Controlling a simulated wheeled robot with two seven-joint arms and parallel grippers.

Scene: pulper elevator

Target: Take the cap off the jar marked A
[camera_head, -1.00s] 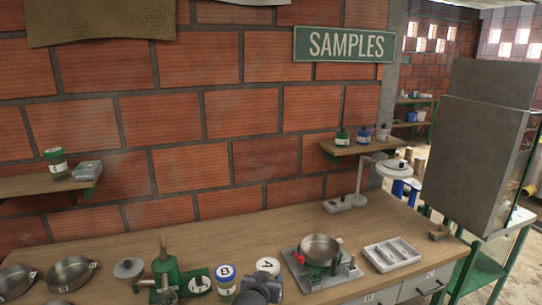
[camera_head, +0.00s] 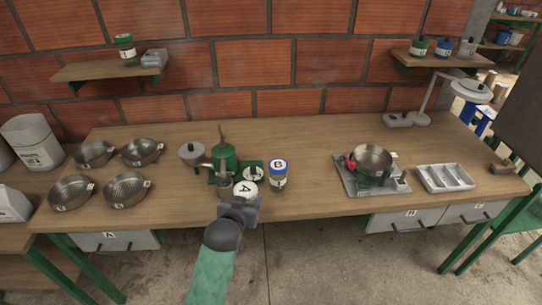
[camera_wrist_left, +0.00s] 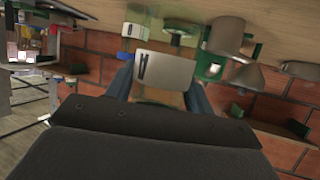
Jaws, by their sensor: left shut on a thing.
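The jar marked A shows in the head view by its round white cap (camera_head: 245,188), with the black letter on top, at the table's front edge. My left gripper (camera_head: 239,206) is right in front of it and hides its body. In the left wrist view a pale piece with a dark mark (camera_wrist_left: 165,73) sits between my two finger tips (camera_wrist_left: 160,88). My left gripper is shut on the jar marked A; whether on its cap or its body I cannot tell. My right gripper is not in view.
Jar B (camera_head: 278,175), with a blue-rimmed cap, stands close on the right. A green hand-cranked machine (camera_head: 224,160) stands close behind on the left. Metal pans (camera_head: 126,188) lie further left. A grey board with a pan (camera_head: 372,160) and a white tray (camera_head: 446,178) are right.

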